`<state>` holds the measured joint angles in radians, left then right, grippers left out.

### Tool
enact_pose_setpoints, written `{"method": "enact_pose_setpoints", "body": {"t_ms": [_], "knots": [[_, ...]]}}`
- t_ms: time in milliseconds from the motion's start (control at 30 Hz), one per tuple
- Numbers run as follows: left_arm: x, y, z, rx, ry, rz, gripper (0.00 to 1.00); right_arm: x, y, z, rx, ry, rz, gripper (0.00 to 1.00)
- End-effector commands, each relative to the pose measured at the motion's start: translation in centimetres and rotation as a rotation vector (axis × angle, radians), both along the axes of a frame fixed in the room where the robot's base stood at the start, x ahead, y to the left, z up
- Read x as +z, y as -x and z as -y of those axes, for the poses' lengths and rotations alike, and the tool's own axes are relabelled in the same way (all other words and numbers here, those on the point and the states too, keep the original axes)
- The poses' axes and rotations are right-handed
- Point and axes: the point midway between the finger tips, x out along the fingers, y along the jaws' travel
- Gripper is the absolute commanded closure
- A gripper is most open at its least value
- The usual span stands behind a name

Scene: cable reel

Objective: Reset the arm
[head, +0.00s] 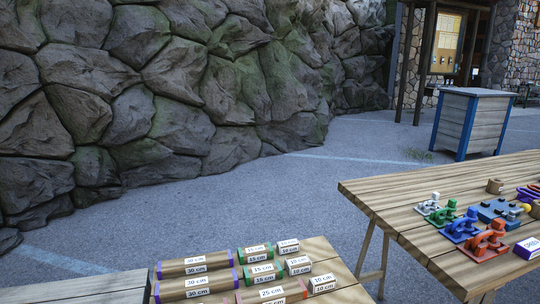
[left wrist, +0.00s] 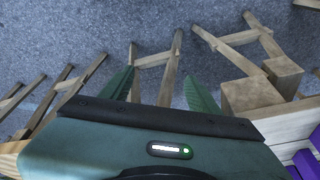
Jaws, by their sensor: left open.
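My left gripper (left wrist: 160,91) shows in the left wrist view, with two dark green fingers set wide apart and nothing between them. Below the fingers is its dark teal body with a small lit display. Beyond the fingers are grey pavement and wooden trestle legs (left wrist: 150,62). Neither of my grippers shows in the head view, and my right gripper is in no view.
In the head view, a near wooden table (head: 322,249) bears several labelled length blocks (head: 195,266). A second table (head: 400,205) at right holds coloured clamp-like pieces (head: 463,228). A rock wall (head: 180,90) stands behind. Pavement lies open between.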

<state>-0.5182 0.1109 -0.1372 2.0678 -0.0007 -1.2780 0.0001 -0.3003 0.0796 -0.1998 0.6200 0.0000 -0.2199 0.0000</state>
Motion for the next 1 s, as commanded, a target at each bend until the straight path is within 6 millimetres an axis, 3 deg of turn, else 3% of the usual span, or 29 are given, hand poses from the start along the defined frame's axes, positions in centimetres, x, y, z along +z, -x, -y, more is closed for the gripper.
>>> {"method": "enact_pose_setpoints", "body": {"t_ms": [133,267,400,500,600,767,1000], "knots": [[-6.0,0.8,0.0,-0.005,-0.002,-0.033,0.38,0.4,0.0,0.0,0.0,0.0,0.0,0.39],[-12.9,3.0,-0.3,-0.011,-0.006,-0.067,0.38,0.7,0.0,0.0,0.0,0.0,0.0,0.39],[-19.8,7.3,-0.9,-0.019,-0.011,-0.104,0.38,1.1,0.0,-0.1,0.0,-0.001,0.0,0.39],[-23.7,11.1,-1.5,-0.025,-0.013,-0.128,0.38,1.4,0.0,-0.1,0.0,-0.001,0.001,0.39],[-26.2,14.7,-2.2,-0.03,-0.016,-0.146,0.38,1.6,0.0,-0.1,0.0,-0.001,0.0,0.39],[-28.2,18.7,-3.0,-0.035,-0.02,-0.165,0.38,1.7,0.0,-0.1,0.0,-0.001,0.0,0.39],[-28.3,19.0,-3.0,-0.036,-0.02,-0.165,0.38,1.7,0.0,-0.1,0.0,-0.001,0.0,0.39]]}}
